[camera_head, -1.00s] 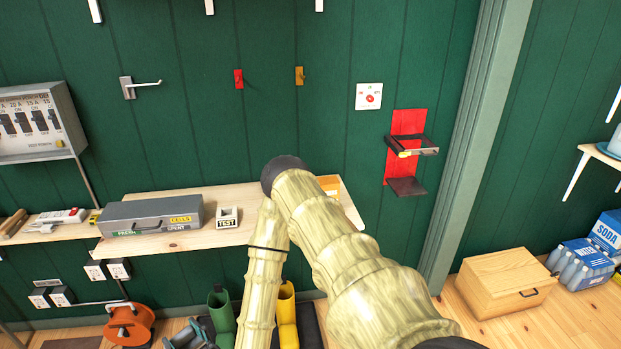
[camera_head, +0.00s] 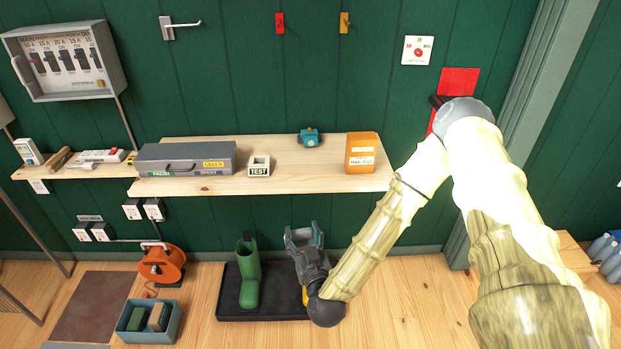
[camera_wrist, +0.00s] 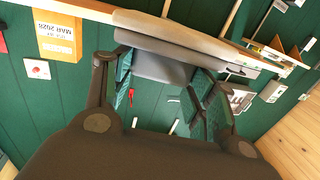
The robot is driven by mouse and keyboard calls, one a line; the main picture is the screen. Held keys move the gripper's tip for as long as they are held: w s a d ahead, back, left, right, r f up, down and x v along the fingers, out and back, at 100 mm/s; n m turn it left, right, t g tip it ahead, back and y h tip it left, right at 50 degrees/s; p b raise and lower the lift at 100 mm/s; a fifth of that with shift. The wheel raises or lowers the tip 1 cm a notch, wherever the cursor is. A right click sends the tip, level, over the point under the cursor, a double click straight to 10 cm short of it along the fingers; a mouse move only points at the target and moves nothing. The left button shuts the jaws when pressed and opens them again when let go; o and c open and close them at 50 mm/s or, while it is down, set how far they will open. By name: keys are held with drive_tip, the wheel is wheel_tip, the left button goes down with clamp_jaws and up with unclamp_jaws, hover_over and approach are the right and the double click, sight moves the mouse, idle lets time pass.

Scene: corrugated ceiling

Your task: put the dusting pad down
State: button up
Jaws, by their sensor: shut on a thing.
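The dusting pad appears to be the slab with a pale beige face and grey body (camera_wrist: 180,35) in the wrist view. My gripper (camera_wrist: 162,85) is shut on its grey part, with a teal-lined finger at each side. The pad cannot be made out clearly there. It seems clear of any surface.
On the shelf are a grey case (camera_head: 185,158), a TEST box (camera_head: 259,166), a teal item (camera_head: 309,138) and an orange box (camera_head: 361,153). Bare shelf lies between them. A green boot (camera_head: 248,275) stands on the black tray (camera_head: 262,312). A blue bin (camera_head: 147,320) holds blocks.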

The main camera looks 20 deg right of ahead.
drive_tip(key=w+d+r+m+h+b, duration=0.35)
drive_tip(key=w+r+b, duration=0.55)
drive_tip(key=w, duration=0.4)
drive_tip(key=shift+n+g+h, duration=0.25)
drive_tip(key=shift+n+g, duration=0.05)
drive_tip(key=shift+n, duration=0.15)
drive_tip(key=p+x, duration=0.1)
drive_tip(key=x, duration=0.4)
drive_tip(key=d+p+x, duration=0.1)
drive_tip(key=x, duration=0.4)
drive_tip(key=p+x, duration=0.1)
drive_tip(key=x, duration=0.4)
drive_tip(key=shift+s+d+f, duration=0.2)
drive_tip(key=shift+d+f, duration=0.05)
drive_tip(key=shift+f+p, duration=0.6)
drive_tip(key=shift+f, duration=1.1)
drive_tip(key=shift+f, duration=0.15)
drive_tip(key=o, duration=0.9)
drive_tip(key=shift+s, duration=0.15)
drive_tip(key=b+v, duration=0.2)
drive_tip(key=v, duration=1)
